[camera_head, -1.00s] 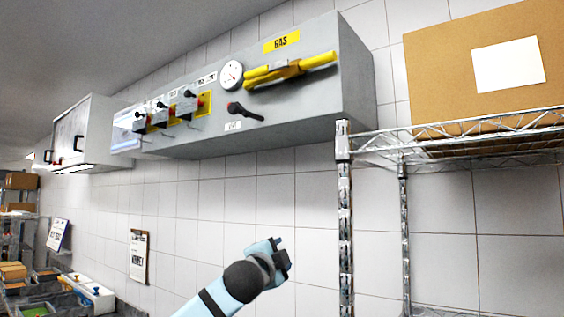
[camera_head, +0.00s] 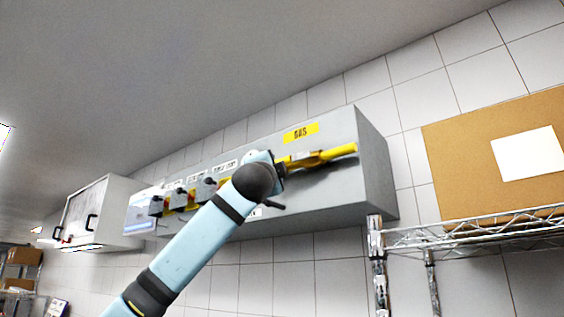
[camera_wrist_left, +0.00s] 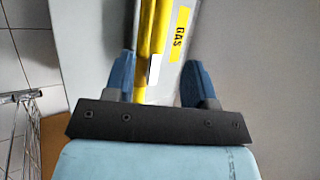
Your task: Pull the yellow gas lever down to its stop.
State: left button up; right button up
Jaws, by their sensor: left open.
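The yellow gas lever (camera_head: 335,153) lies roughly level along the front of the grey wall panel (camera_head: 375,165), under the yellow GAS label (camera_head: 301,132). Its left part is hidden behind my left gripper (camera_head: 278,168). In the left wrist view the lever (camera_wrist_left: 151,35) runs between the two blue fingers of my left gripper (camera_wrist_left: 160,78), nearer one finger. The gripper is open. I cannot tell whether a finger touches the lever. My right gripper is not in view.
Several switches (camera_head: 181,198) sit on the panel left of my arm. A dark handle (camera_head: 272,204) is below the lever. A wire shelf (camera_head: 470,238) with a cardboard box (camera_head: 455,170) stands at the right. A white cabinet (camera_head: 103,211) hangs further left.

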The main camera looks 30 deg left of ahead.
aim_at(287, 161)
pick_arm(q)
jog(key=p+x, duration=0.4)
jog(key=x, duration=0.6)
jog(key=shift+r, duration=0.2)
jog(key=shift+w+a+r+p, duration=0.15)
jog(key=shift+w+r+p, duration=0.05)
jog(key=shift+w+p, duration=0.2)
jog(key=shift+w, duration=0.1)
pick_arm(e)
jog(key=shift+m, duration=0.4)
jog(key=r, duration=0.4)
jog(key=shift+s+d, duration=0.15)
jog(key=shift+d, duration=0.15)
pick_arm(q)
jog(key=shift+a, duration=0.1)
jog(key=c, duration=0.8)
grip_shut()
jog(key=shift+f, duration=0.1)
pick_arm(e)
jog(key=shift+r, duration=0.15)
